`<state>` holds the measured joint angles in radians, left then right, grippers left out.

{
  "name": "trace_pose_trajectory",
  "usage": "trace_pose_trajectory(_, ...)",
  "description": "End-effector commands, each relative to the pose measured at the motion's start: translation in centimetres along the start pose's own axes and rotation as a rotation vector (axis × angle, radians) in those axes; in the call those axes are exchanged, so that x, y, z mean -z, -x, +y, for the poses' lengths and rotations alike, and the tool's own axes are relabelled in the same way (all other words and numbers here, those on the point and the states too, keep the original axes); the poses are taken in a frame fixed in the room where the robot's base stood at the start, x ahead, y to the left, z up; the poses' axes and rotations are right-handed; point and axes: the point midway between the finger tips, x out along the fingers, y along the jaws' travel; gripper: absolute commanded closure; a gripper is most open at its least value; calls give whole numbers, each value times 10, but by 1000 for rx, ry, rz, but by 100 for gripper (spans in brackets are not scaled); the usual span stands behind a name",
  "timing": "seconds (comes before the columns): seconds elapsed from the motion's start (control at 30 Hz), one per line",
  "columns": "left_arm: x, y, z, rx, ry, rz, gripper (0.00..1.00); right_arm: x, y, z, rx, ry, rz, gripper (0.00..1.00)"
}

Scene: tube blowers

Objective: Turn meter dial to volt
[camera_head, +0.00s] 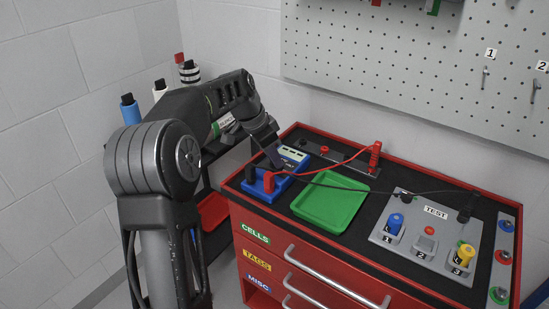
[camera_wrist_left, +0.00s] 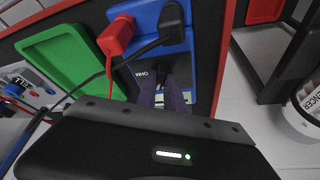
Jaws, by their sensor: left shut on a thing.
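The blue meter (camera_head: 263,187) stands on the left part of the red cabinet's black top, with a white display part (camera_head: 293,155) behind. In the left wrist view the meter (camera_wrist_left: 185,40) shows a label (camera_wrist_left: 138,74) that seems to read OHM. My left gripper (camera_head: 276,160) reaches down over the meter. In the wrist view its fingers (camera_wrist_left: 165,98) are shut on the meter's dial, which they mostly hide. I cannot read the dial's pointer. My right gripper is in neither view.
A red plug (camera_wrist_left: 117,35) and a black plug (camera_wrist_left: 170,18) with leads sit in the meter. A green tray (camera_head: 330,200) lies beside it. A grey TEST panel (camera_head: 420,228) with coloured cells is on the right. A pegboard (camera_head: 420,70) hangs behind.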

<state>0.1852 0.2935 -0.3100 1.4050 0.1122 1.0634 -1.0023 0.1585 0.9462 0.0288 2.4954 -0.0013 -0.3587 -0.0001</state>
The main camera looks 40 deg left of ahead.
Motion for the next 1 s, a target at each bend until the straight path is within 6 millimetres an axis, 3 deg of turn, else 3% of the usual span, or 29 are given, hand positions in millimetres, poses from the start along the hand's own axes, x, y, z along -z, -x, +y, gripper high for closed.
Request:
trace_pose_trajectory(0.4,0,0,-2,-105,-250,-1,100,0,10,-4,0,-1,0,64)
trace_pose_trajectory(0.97,0,-1,-2,-126,-301,-2,100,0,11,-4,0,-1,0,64)
trace_pose_trajectory(1.0,0,-1,-2,-125,-301,-2,87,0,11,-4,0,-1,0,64)
